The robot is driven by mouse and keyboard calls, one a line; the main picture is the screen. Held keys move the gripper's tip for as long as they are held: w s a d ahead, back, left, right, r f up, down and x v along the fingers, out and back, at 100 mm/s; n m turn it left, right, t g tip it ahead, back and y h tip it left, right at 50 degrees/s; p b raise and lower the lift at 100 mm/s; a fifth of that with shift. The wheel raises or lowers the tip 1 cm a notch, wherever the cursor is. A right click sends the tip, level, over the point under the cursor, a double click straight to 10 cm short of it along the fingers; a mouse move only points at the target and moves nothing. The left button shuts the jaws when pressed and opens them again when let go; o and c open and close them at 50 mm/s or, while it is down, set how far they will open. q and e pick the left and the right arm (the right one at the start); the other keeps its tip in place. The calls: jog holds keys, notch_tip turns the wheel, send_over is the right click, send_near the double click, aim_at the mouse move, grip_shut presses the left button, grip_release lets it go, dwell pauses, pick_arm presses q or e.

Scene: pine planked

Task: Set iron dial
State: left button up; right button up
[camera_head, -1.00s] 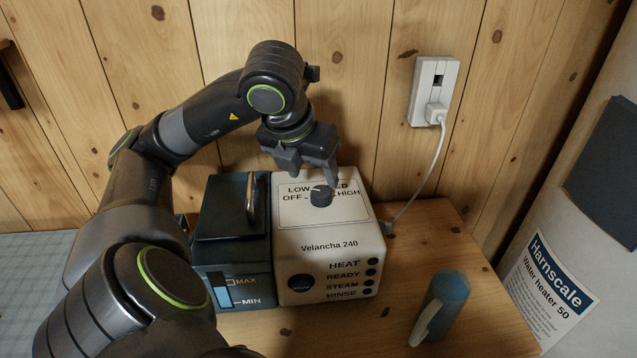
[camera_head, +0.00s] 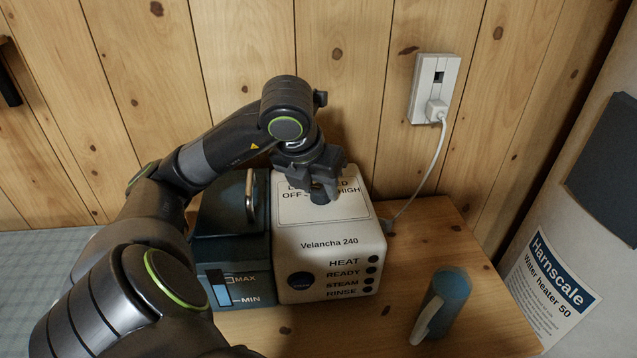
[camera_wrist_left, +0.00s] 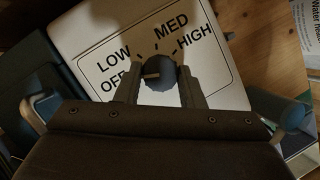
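The dark round dial (camera_head: 320,196) is on top of the cream iron station (camera_head: 318,243), marked Velancha 240. My left gripper (camera_head: 315,178) is lowered over the dial from above and hides part of its lettering. In the left wrist view the dial (camera_wrist_left: 163,73) lies between the two fingers of the left gripper (camera_wrist_left: 160,82), which are apart, one on each side. A small gap shows at the left finger; contact at the right finger is unclear. The dial's pale mark points left, toward OFF. LOW, MED and HIGH are printed around it. My right gripper is not in view.
A dark blue water tank (camera_head: 233,222) with a metal handle adjoins the station on the left. A blue cylindrical object (camera_head: 446,297) with a white handle is on the wooden table (camera_head: 410,265). A white cord runs to a wall outlet (camera_head: 434,88).

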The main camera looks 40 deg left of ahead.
pick_arm(q)
jog(key=c, duration=0.3)
